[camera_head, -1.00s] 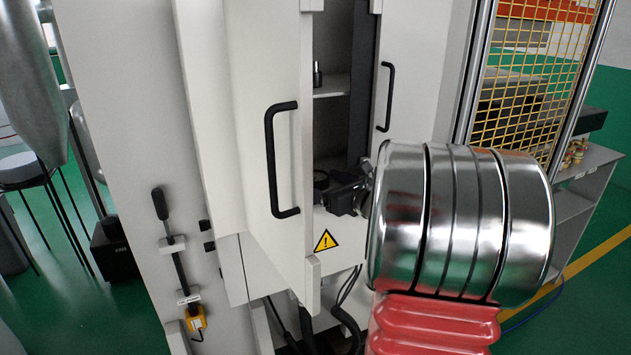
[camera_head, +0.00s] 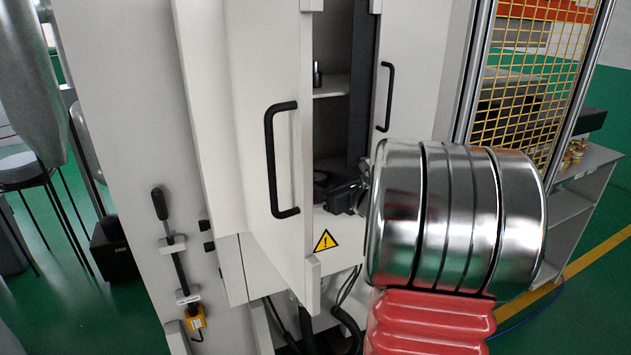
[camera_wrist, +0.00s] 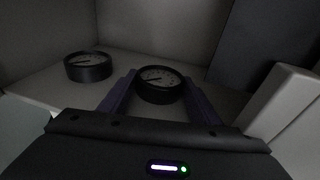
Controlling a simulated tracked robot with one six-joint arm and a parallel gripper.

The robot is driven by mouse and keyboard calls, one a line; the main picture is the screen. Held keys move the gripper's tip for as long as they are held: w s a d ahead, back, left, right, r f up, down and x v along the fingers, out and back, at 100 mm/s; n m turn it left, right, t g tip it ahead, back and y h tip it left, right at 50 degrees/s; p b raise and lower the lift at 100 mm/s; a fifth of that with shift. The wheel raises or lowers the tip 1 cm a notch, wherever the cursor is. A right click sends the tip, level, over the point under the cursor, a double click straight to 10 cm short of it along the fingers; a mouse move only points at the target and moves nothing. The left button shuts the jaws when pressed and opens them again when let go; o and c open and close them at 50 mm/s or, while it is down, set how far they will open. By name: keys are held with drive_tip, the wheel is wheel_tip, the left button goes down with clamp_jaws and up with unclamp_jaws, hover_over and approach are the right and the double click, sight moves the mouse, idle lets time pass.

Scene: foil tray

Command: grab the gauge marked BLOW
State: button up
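In the wrist view a round black gauge with a pale dial (camera_wrist: 161,84) lies on the cabinet shelf between the two fingers of my gripper (camera_wrist: 160,92). The fingers are spread, one on each side of it, and I cannot tell if they touch it. A second, similar gauge (camera_wrist: 88,67) lies to the left, clear of the fingers. The lettering on both dials is too small and dark to read, so I cannot tell which is marked BLOW. In the head view my gripper (camera_head: 337,192) is inside the cabinet opening, and the gauges are mostly hidden.
The cabinet door with a black handle (camera_head: 276,160) stands to the left of the opening, and another door (camera_head: 412,75) to the right. An upper shelf (camera_head: 331,86) holds a small dark object. In the wrist view a dark panel (camera_wrist: 258,45) rises at the right.

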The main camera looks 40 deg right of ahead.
drive_tip(key=c, duration=0.6)
drive_tip(key=shift+a+r, duration=0.1)
drive_tip(key=shift+r, duration=0.05)
